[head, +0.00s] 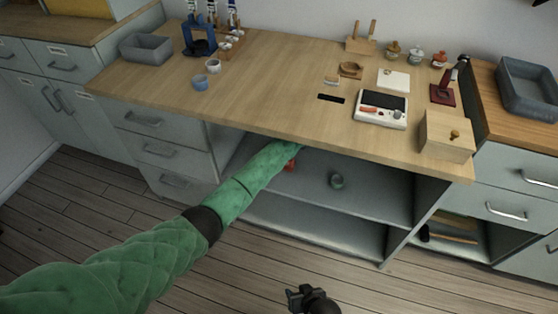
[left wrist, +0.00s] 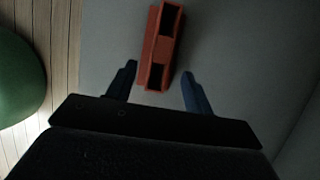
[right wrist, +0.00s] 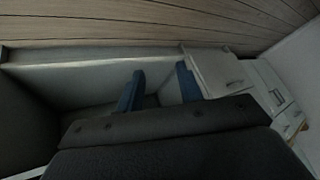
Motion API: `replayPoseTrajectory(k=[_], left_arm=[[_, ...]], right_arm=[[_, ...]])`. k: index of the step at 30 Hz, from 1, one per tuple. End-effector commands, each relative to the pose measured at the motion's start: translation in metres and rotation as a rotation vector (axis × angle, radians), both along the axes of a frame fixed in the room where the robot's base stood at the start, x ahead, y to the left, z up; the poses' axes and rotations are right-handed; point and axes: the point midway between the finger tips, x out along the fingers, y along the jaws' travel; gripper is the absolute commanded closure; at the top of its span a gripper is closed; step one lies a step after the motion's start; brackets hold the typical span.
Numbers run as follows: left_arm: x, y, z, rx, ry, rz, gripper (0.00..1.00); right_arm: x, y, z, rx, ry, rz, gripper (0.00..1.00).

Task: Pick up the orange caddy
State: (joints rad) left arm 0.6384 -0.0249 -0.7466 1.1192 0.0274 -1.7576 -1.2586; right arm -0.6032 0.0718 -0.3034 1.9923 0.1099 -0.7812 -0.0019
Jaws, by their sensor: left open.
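The orange caddy (left wrist: 163,32) is a narrow block with dark square openings, on a grey surface in the left wrist view. In the head view only a small orange-red part of it (head: 291,164) shows beside my left forearm, inside the open shelf under the counter. My left gripper (left wrist: 159,72) is open, with the near end of the caddy between its fingertips and gaps on both sides. In the head view the left gripper is hidden by the countertop. My right gripper (head: 294,296) is open and empty, low in front of the cabinet.
The countertop (head: 270,85) overhangs the shelf opening, above my left arm. The lower shelf (head: 315,228) looks empty. A scale (head: 381,109) and a wooden box (head: 446,137) stand on the counter.

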Motion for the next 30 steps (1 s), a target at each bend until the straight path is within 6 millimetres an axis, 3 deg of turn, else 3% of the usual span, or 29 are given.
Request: replayPoseTrajectory(k=[10, 19, 27, 28, 30], left_arm=[[0.006, 0.02, 0.0, -0.001, -0.002, 0.001, 0.48], [0.01, 0.034, -0.042, 0.0, 0.002, 0.002, 0.48], [0.011, 0.036, -0.046, -0.001, -0.001, 0.001, 0.48], [0.011, 0.036, -0.046, -0.001, -0.001, 0.0, 0.5], [0.011, 0.036, -0.046, -0.001, 0.0, 0.0, 0.64]], right_arm=[[-0.001, 0.001, 0.004, 0.0, 0.008, 0.003, 0.64], [0.0, 0.001, 0.0, 0.002, -0.001, -0.001, 0.64], [-0.003, 0.0, -0.007, -0.001, 0.004, 0.0, 0.64], [-0.003, 0.0, -0.007, -0.001, 0.004, 0.0, 0.64], [-0.002, 0.0, -0.005, -0.001, 0.002, -0.001, 0.64]])
